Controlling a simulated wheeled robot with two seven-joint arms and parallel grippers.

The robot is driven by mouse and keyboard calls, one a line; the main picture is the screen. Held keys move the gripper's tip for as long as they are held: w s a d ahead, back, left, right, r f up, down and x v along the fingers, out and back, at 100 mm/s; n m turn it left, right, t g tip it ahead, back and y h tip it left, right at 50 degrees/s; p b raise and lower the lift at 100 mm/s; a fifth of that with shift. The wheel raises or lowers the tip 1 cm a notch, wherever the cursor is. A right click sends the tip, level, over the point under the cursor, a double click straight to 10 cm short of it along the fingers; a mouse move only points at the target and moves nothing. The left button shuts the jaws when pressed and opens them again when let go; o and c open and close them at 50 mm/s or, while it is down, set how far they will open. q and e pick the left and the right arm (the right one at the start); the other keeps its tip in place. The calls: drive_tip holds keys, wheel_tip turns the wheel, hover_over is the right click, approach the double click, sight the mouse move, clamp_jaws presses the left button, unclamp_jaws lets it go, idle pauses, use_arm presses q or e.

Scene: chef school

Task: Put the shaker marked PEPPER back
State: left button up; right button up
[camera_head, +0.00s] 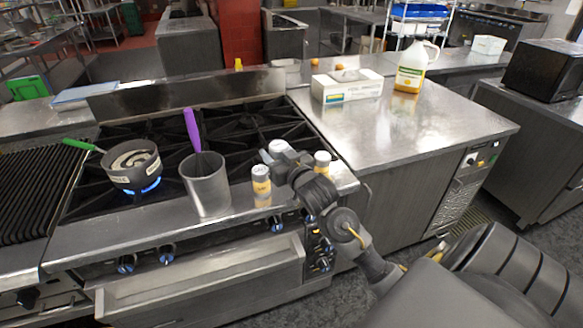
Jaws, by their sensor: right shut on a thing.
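My right gripper (270,156) is over the front of the stove, shut on a pale-topped thing (279,146) that looks like a shaker; the gripper hides most of it. One shaker (261,181) with a white cap and a yellow-orange label stands upright on the steel front ledge (235,208), just below the gripper in the picture. Another similar shaker (322,164) stands right of the gripper, its lower part hidden by my arm. The markings are too small to read, so I cannot tell which is PEPPER. My left gripper is not in view.
A steel pot (206,185) with a purple-handled utensil stands left of the shakers. A pan (132,166) with a green handle sits over a lit blue flame. The steel counter (420,125) at right is mostly clear, with a white box (346,88) and a jug (412,70) at its back.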

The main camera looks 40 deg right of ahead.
drive_tip(key=d+f, duration=0.2)
drive_tip(key=w+d+f, duration=0.1)
drive_tip(key=d+f, duration=0.1)
drive_tip(key=d+f+p, duration=0.1)
drive_tip(key=d+f, duration=0.1)
drive_tip(key=shift+w+d+f, duration=0.1)
drive_tip(key=shift+w+f, duration=0.15)
drive_tip(key=shift+w, duration=0.15)
wheel_tip(320, 180, down, 2)
drive_tip(key=shift+f+p, duration=0.1)
drive_tip(key=shift+p, duration=0.35)
drive_tip(key=shift+f, duration=0.5)
drive_tip(key=o, duration=1.1)
drive_tip(key=shift+f, duration=0.1)
